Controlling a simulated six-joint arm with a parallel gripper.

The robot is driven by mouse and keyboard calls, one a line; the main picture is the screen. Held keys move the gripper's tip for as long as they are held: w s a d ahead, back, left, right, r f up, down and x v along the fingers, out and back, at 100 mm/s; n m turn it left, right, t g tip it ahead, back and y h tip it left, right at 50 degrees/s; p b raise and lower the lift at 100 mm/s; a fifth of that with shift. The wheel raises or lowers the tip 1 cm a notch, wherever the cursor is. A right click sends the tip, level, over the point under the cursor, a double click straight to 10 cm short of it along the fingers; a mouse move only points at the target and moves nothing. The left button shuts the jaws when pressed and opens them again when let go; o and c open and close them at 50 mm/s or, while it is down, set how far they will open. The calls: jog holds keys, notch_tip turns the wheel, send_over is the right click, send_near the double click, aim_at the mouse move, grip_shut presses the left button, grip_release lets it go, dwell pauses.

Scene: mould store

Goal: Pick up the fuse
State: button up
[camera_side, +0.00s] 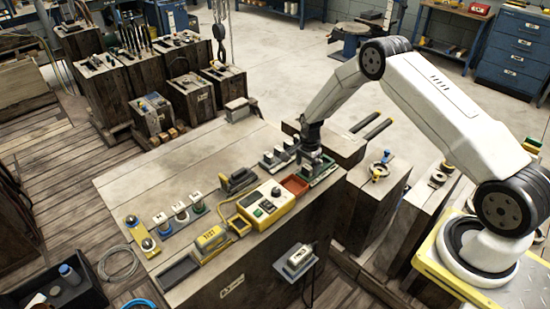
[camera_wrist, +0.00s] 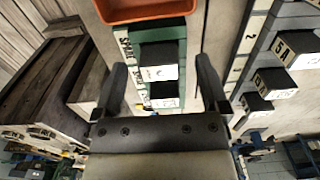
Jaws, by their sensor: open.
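Black fuse-like blocks with white label faces sit in a green holder in the wrist view; the nearer-to-centre block (camera_wrist: 159,72) lies between my fingertips in the picture, and another (camera_wrist: 163,96) is partly hidden by my gripper body. I cannot tell which block is the fuse meant. My gripper (camera_wrist: 161,62) is open, with one finger on each side of the green holder (camera_wrist: 179,50), and nothing is visibly held. In the side view my gripper (camera_side: 314,163) points down over the green holder (camera_side: 325,176). Contact cannot be told.
An orange-red tray (camera_side: 295,186) adjoins the green holder. A row of labelled blocks (camera_side: 277,157), one (camera_wrist: 297,46) reading 5A, stands close on the other side. A yellow control box (camera_side: 268,206) is nearby. The bench top (camera_side: 190,158) behind is mostly clear.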

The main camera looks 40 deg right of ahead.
jog(key=shift+f, duration=0.75)
grip_shut()
jog(key=shift+r, duration=0.15)
jog(key=shift+r, duration=0.8)
jog(key=s+a+r, duration=0.3)
jog(key=s+r, duration=0.8)
jog(key=s, duration=0.2)
jog(key=shift+s, duration=0.3)
